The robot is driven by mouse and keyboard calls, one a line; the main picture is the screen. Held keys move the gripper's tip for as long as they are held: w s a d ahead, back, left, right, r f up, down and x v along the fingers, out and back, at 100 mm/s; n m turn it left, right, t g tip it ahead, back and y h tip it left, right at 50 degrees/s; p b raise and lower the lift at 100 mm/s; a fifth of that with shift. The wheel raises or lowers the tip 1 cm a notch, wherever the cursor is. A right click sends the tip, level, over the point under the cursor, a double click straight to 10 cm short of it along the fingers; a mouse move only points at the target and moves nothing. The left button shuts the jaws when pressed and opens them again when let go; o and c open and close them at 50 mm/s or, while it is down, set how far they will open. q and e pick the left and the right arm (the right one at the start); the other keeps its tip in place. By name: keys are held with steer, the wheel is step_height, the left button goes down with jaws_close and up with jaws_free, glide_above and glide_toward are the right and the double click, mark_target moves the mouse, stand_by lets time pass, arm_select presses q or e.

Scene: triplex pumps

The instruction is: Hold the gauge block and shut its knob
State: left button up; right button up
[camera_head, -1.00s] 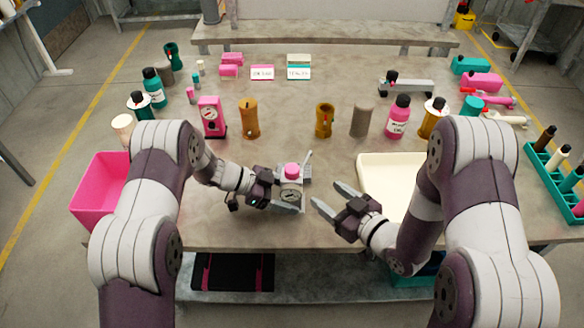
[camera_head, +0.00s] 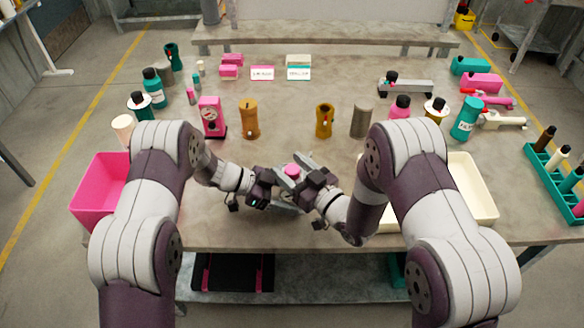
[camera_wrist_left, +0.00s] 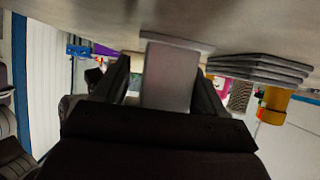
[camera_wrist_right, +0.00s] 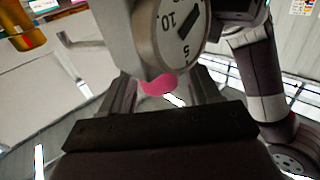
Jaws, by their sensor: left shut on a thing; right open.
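The gauge block is a small grey block with a round black-and-white dial and a pink knob (camera_head: 292,170) on top, near the table's front edge. My left gripper (camera_head: 279,197) is shut on its grey body (camera_wrist_left: 168,78), which shows between the fingers in the left wrist view. My right gripper (camera_head: 299,180) is open at the knob and hides most of the block in the head view. In the right wrist view the knob (camera_wrist_right: 158,85) lies between the open fingers, with the dial (camera_wrist_right: 180,30) just beyond. I cannot tell whether the fingers touch the knob.
A pink bin (camera_head: 84,204) stands at the left front and a cream tray (camera_head: 487,212) at the right, partly behind my right arm. Bottles, orange cylinders and a pink gauge unit (camera_head: 211,116) stand farther back. The table middle behind the grippers is clear.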

steer(key=c, duration=0.9)
steer(key=shift+m+t+h, duration=0.3)
steer(key=shift+h, duration=0.1)
steer(key=shift+c, duration=0.3)
steer(key=m+t+h, duration=0.1)
steer(key=m+h, duration=0.2)
steer(key=h, duration=0.1)
steer(key=m+t+h, duration=0.2)
steer(key=h, duration=0.2)
steer(key=shift+a+m+t, duration=0.15)
steer(key=shift+m+t, duration=0.15)
steer(key=shift+m, duration=0.1)
steer(key=m+h, duration=0.3)
steer(key=h, duration=0.2)
steer(key=shift+h, duration=0.3)
steer(key=shift+m+g+h, duration=0.8)
steer(key=shift+m+h, duration=1.2)
steer(key=shift+h, duration=0.6)
